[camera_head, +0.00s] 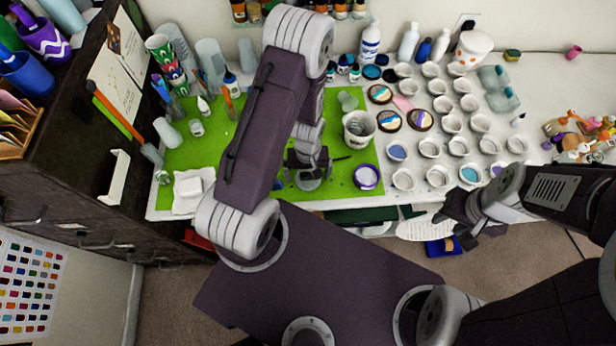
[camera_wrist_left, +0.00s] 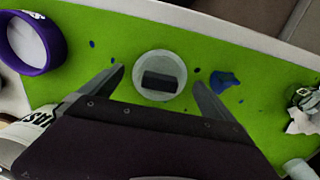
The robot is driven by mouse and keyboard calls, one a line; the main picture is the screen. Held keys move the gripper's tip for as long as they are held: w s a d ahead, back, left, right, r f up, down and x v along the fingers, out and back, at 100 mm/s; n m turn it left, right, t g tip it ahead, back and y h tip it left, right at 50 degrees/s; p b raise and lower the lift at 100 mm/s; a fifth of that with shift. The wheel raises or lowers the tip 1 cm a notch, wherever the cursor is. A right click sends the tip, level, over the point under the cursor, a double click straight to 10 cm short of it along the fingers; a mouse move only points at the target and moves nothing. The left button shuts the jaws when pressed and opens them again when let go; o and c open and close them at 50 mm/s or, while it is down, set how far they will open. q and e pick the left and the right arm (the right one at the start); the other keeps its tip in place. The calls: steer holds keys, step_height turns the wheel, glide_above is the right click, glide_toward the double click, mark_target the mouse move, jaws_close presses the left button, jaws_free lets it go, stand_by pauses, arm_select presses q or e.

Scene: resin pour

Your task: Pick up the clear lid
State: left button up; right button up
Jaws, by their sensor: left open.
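The clear lid is a round, see-through disc (camera_head: 309,181) lying on the green mat (camera_head: 230,150), partly covered by my left gripper in the head view. The left wrist view also shows the lid (camera_wrist_left: 160,60), with a dark rectangular shape at its middle. My left gripper (camera_head: 308,164) is over the lid, with its fingers spread to either side of it. In the left wrist view my left gripper (camera_wrist_left: 158,78) is open and empty. My right gripper (camera_head: 458,216) is near the table's front edge, away from the lid. Its finger gap is unclear.
A purple ring-shaped item (camera_head: 366,177) lies right of the lid, and a white tub (camera_head: 358,128) stands behind it. A small blue piece (camera_wrist_left: 225,82) lies near the lid. Several white cups (camera_head: 404,180) crowd the table further right. White cloths (camera_head: 188,190) lie left.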

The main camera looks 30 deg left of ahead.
arm_select(q)
steer(key=c, duration=1.4)
steer(key=shift+o, duration=0.2)
